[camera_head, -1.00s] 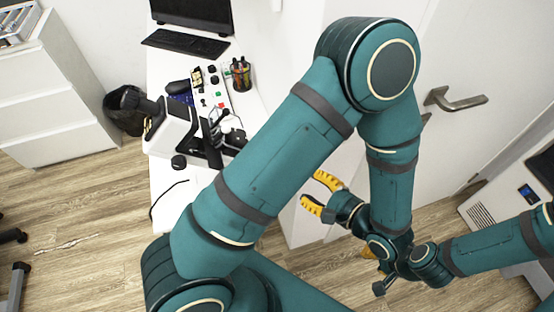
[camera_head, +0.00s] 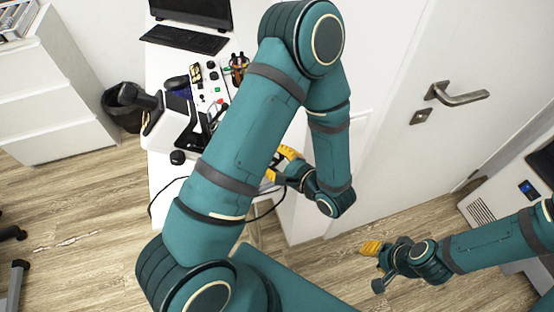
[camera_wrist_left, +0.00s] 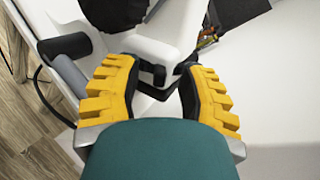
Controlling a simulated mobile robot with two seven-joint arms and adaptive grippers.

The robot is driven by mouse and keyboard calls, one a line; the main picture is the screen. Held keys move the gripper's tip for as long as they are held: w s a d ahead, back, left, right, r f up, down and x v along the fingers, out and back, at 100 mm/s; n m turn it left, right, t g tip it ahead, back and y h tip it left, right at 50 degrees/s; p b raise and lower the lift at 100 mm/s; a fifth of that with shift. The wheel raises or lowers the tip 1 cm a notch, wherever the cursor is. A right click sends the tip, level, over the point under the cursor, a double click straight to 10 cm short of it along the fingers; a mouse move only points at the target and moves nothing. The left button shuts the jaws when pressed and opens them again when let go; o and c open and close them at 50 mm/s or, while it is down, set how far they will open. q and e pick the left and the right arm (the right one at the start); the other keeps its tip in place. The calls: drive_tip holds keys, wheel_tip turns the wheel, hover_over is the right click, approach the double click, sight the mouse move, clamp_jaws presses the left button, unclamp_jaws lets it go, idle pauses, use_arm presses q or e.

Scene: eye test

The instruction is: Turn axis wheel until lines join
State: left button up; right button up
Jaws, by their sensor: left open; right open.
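A white and black eye-test instrument (camera_head: 172,130) stands on the white desk in the head view, with a black knob (camera_head: 177,157) low on its front. I cannot tell which part is the axis wheel, and no lines are readable. My left gripper (camera_head: 280,165) is at the desk's right edge, partly behind its own arm. In the left wrist view its yellow fingers (camera_wrist_left: 160,75) are open, with white and black instrument parts (camera_wrist_left: 155,48) beyond and between them. Nothing is gripped. My right gripper (camera_head: 374,252) is open and empty, low over the floor near the door.
A pen holder (camera_head: 237,68), a keyboard (camera_head: 185,39) and a monitor (camera_head: 190,10) are on the desk behind the instrument. A black cable loops at the desk's front. A door with a handle (camera_head: 460,96) is at the right. Open floor lies at lower left.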

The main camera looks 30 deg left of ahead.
use_arm(q)
clamp_jaws()
drive_tip(key=shift+w+r+n+g+p, duration=0.3)
drive_tip(key=shift+n+g+p, duration=0.1)
drive_tip(key=shift+g, duration=0.4)
drive_tip(key=shift+f, duration=0.1)
unclamp_jaws()
